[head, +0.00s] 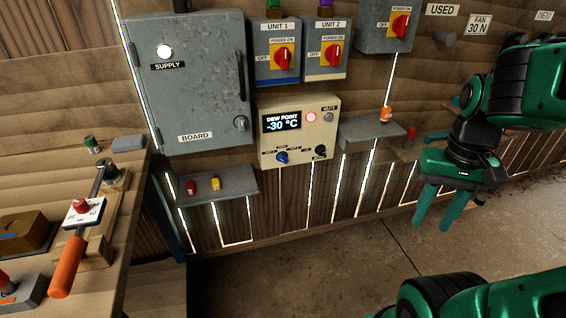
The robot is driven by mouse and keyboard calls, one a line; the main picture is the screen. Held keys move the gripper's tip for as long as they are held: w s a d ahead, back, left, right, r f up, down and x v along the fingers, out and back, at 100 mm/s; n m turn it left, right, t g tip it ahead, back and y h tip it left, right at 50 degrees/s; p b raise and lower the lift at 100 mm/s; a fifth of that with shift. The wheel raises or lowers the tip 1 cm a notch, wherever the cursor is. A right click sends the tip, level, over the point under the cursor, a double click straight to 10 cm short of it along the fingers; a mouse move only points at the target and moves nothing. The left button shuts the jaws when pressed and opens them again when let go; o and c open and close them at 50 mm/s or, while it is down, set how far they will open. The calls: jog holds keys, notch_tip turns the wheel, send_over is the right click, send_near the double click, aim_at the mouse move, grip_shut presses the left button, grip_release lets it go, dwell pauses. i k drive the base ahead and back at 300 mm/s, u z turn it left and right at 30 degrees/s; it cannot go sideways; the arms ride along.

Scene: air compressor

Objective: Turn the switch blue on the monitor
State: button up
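The monitor (328,110) is a beige box on the wooden wall. Its dark screen (281,120) reads "DEW POINT -30 °C". A blue rotary switch (282,157) sits at its lower left, with small labels around it that are hard to read. A black knob (320,150) is at its lower right. A red light (311,117) and a pale button under "MUTE" are at the upper right. My gripper (437,208) is to the right of the monitor, apart from it. Its two green fingers point down, spread and empty.
A grey BOARD cabinet (190,95) hangs left of the monitor. UNIT 1 (277,50) and UNIT 2 (326,50) switch boxes are above. Grey shelves (215,187) (365,135) jut out below left and at right. A wooden bench (110,240) stands at left. The floor ahead is clear.

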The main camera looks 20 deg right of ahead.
aim_at(282, 157)
jog(key=z, duration=1.6)
jog(key=k, duration=1.3)
jog(key=u, duration=1.55)
jog(key=i, duration=1)
